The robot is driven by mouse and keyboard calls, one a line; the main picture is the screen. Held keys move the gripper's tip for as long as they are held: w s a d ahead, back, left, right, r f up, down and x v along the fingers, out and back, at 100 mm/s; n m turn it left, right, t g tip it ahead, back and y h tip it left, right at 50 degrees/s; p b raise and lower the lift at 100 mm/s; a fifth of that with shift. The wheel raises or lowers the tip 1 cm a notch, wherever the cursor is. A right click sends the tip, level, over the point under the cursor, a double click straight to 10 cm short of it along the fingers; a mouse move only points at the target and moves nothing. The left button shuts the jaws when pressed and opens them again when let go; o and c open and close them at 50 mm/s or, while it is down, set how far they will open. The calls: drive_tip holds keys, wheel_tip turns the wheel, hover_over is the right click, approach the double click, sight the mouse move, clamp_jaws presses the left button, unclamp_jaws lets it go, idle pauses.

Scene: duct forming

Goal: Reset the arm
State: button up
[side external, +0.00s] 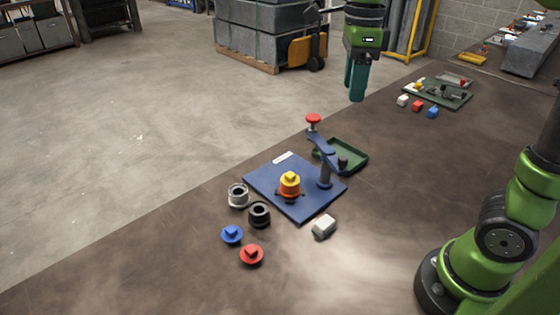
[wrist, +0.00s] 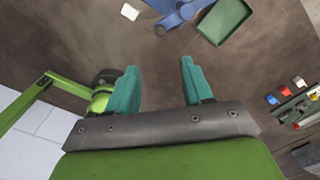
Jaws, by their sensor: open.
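My gripper (side external: 357,80) hangs in the air with its teal fingers pointing down, near the far edge of the table in the side view. In the wrist view its two fingers (wrist: 158,90) are spread apart with nothing between them, above bare brown table. The arm's middle links are partly out of the side picture.
A blue plate (side external: 262,184) holds a yellow and orange part (side external: 290,185) and a blue lever press (side external: 325,165) with a red knob. A green tray (side external: 352,155) stands behind it. Loose rings, caps and a white block (side external: 324,226) lie nearby. Small cubes (side external: 417,106) lie beyond.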

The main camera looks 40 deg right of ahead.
drive_tip(key=s+a+f+n+t+y, duration=0.1)
drive_tip(key=s+a+f+n+t, duration=0.1)
drive_tip(key=n, duration=0.9)
drive_tip(key=s+a+f+n+t+y, duration=0.1)
drive_tip(key=s+a+f+n+t, duration=0.1)
drive_tip(key=s+f+n+t, duration=0.2)
drive_tip(key=s+n+t, duration=0.1)
drive_tip(key=s+n, duration=0.2)
drive_tip(key=n, duration=0.5)
drive_tip(key=shift+a, duration=0.2)
drive_tip(key=shift+s+f, duration=0.1)
